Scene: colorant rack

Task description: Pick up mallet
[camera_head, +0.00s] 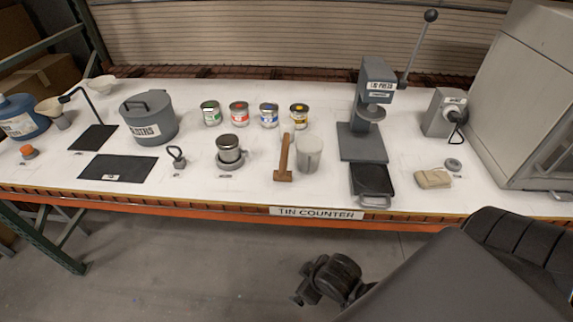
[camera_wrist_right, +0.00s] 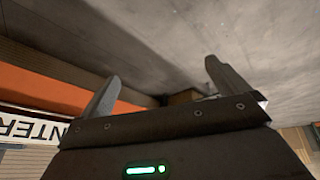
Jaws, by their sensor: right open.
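The wooden mallet (camera_head: 285,156) lies on the white counter (camera_head: 240,192) in the head view, a little right of the middle of its length. Its handle points toward the back and its short crosswise head is near the front edge. My right gripper (camera_wrist_right: 161,75) is open and empty in the right wrist view, with its two fingers spread apart. The counter's orange edge and part of its sign show beside it there, and the mallet is not in that view. My left gripper does not show.
A translucent cup (camera_head: 309,154) stands close to the mallet's right side, and a metal pot (camera_head: 229,149) stands to its left. Small paint tins (camera_head: 239,114) stand behind. The tin press (camera_head: 363,140) is farther right. The counter's front strip is mostly clear.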

